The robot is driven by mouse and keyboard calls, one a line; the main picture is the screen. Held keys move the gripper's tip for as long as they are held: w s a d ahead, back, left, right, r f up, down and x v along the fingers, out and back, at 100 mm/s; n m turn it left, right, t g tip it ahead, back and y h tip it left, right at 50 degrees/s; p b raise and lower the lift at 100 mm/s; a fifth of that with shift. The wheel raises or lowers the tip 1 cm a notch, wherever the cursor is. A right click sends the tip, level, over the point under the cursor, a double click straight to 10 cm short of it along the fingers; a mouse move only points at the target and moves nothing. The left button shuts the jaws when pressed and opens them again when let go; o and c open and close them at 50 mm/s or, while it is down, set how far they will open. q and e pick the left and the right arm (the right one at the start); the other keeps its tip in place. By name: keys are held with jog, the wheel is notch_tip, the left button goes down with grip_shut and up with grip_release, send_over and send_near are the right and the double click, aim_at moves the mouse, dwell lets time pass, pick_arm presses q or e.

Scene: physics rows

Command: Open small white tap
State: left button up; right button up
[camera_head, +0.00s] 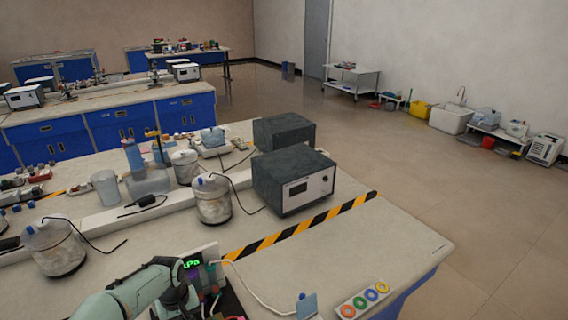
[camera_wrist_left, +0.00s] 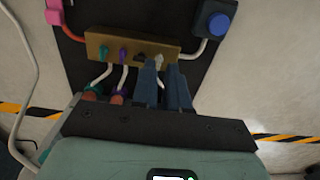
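A brass manifold (camera_wrist_left: 118,48) on a dark panel carries a row of small taps in the left wrist view. The small white tap (camera_wrist_left: 158,58) is toward its right end, with a dark tap beside it and purple (camera_wrist_left: 121,53) and teal (camera_wrist_left: 103,52) taps to its left. My left gripper (camera_wrist_left: 163,68) has its two dark blue fingers a narrow gap apart, with the tips at the white tap. I cannot tell whether they touch it. In the head view, my left arm comes in at the bottom and its gripper (camera_head: 185,290) is partly hidden near the panel. My right gripper is not in view.
A box with a blue knob (camera_wrist_left: 214,24) is right of the manifold. Hoses and cables hang close by. Glass jars (camera_head: 212,200), a grey instrument (camera_head: 293,182) and coloured rings (camera_head: 364,299) share the bench. Striped tape (camera_head: 300,227) crosses clear bench.

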pick_arm(q)
jog(key=shift+w+f, duration=0.1)
jog(key=shift+f, duration=0.2)
jog(key=shift+f, duration=0.25)
jog(key=shift+r, duration=0.3)
dwell(0.5)
grip_shut()
